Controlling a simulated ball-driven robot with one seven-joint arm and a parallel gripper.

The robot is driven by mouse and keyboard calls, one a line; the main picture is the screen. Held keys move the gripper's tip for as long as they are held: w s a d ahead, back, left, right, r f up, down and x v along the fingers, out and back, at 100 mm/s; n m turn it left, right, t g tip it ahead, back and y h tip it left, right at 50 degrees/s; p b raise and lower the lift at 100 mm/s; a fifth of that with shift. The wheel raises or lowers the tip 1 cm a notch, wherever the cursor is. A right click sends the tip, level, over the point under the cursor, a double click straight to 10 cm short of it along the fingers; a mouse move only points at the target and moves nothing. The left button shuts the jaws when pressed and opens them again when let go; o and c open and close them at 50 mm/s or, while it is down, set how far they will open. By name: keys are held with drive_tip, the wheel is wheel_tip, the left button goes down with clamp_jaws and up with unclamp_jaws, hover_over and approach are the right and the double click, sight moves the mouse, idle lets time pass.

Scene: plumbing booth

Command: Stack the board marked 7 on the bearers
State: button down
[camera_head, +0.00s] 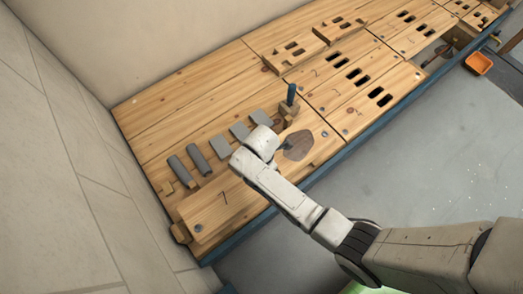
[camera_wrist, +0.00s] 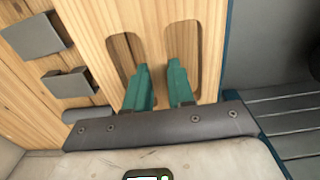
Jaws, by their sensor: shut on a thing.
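The board marked 7 (camera_head: 238,193) is a long pale wooden plank at the front left of the bench, its mark near its left part. In the wrist view the board (camera_wrist: 155,35) has two long slots, and my gripper (camera_wrist: 159,70) has one green finger at each slot, shut on the strip between them. In the head view my arm hides the fingers and the middle of the board. A wooden block (camera_head: 180,233), perhaps a bearer, shows at the board's left end. I cannot tell whether the board rests on it or hangs just above.
Several grey pieces (camera_head: 197,157) lie in a row behind the board. Other slotted boards (camera_head: 377,98) cover the bench to the right. An orange bin (camera_head: 479,63) is at far right. A wall borders the left.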

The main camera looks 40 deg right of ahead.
drive_tip(key=shift+f+b, duration=1.35)
drive_tip(key=shift+f, duration=0.05)
drive_tip(key=shift+r, duration=0.15)
drive_tip(key=shift+p, duration=0.8)
drive_tip(key=shift+f+b, duration=0.7)
drive_tip(key=shift+f, duration=1.1)
idle(0.4)
drive_tip(key=c, duration=0.9)
unclamp_jaws()
drive_tip(key=shift+f, duration=0.1)
wheel_tip(320, 180, up, 11)
drive_tip(key=p, duration=0.5)
drive_tip(key=shift+f, duration=0.1)
drive_tip(key=shift+s, duration=0.1)
